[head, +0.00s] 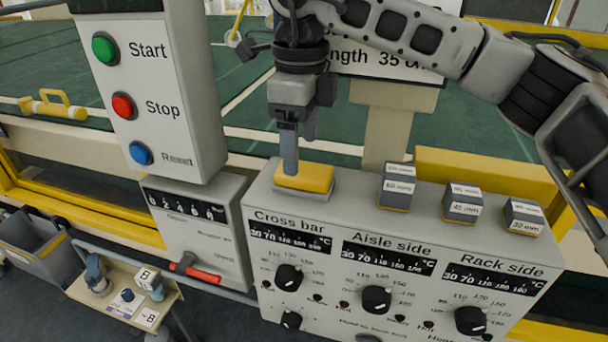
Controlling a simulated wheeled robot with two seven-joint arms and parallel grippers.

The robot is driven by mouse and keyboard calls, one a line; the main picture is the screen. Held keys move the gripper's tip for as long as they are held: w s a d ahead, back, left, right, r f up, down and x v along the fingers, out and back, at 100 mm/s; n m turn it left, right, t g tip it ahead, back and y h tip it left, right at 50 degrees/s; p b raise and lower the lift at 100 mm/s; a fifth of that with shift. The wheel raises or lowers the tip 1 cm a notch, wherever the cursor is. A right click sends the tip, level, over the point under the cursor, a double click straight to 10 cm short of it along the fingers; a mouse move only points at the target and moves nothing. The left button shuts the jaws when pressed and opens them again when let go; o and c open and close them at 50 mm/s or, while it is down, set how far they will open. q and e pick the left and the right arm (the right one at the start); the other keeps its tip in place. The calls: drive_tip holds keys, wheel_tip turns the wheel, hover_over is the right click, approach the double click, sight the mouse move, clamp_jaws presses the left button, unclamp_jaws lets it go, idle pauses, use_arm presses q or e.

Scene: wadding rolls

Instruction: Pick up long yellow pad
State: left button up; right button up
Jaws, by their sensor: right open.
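A yellow pad (305,177) lies on a grey base on the top of the beige control box, toward its left end. My right gripper (299,150) comes down from above and points at the pad. Its jaws are open, with nothing seen between them. One fingertip reaches down to the pad's top left part in the picture; I cannot tell whether it touches. The other finger ends higher up. My left gripper is not in view.
Three grey labelled blocks, left (397,186), middle (463,203) and right (523,217), stand right of the pad on the box (340,212). A Start/Stop panel (165,90) rises at left. A sign and post (388,120) stand behind. A small table (118,300) is at lower left.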

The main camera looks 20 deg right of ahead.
sight(304, 169)
drive_tip(key=f, duration=0.2)
drive_tip(key=f+p, duration=0.1)
drive_tip(key=f, duration=0.2)
drive_tip(key=shift+d+f, duration=0.2)
drive_tip(key=shift+f, duration=0.1)
drive_tip(key=c, duration=1.1)
